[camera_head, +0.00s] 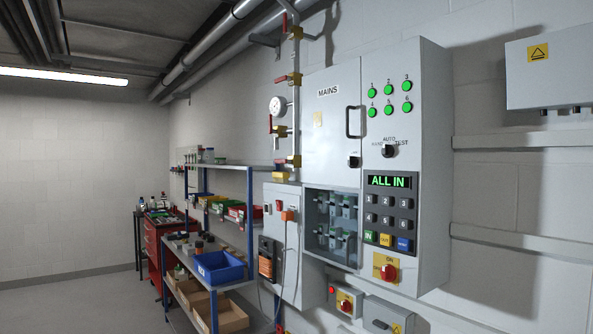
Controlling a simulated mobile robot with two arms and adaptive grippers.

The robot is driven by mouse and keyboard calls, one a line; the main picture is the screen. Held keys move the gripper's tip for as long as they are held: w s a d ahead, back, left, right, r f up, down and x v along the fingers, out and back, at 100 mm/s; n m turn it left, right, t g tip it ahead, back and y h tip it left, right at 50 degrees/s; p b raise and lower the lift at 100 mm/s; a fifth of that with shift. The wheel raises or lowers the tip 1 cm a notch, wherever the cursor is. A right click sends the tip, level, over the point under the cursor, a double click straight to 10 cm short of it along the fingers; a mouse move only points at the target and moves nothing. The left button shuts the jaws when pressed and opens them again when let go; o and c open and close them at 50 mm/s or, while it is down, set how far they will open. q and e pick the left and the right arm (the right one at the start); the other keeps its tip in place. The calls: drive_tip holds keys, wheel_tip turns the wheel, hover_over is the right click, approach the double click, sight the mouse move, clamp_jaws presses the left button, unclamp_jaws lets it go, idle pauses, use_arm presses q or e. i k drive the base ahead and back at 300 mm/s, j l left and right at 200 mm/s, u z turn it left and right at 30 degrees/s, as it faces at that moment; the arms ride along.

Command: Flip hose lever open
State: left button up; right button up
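A vertical pipe (296,110) on the wall left of the mains cabinet carries brass valves with red levers. An upper red lever (281,79) points left from its valve. A lower red lever (281,162) also points left. A short red handle (270,124) stands upright below a round pressure gauge (277,105). No hose can be clearly seen at these valves, and I cannot tell which lever is the hose lever. Neither of my grippers is in view.
A grey mains cabinet (329,125) with a control panel (390,210) juts from the wall. A smaller box (281,235) with an orange plug and cable hangs below the pipe. Blue-framed shelves (250,215) hold bins. A red tool cart (153,250) stands behind. The left floor looks clear.

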sight(271, 131)
drive_tip(key=i+u, duration=0.1)
drive_tip(key=i, duration=0.4)
drive_tip(key=i+l+u, duration=0.15)
drive_tip(key=i, duration=0.4)
drive_tip(key=i+u, duration=0.1)
drive_tip(key=u, duration=0.25)
drive_tip(key=i+u, duration=0.1)
drive_tip(key=u, duration=0.2)
drive_tip(key=i+l+u, duration=0.25)
drive_tip(key=i+l, duration=0.25)
drive_tip(key=i, duration=0.35)
drive_tip(key=i+l+u, duration=0.3)
drive_tip(key=i+l, duration=0.3)
drive_tip(key=i, duration=0.2)
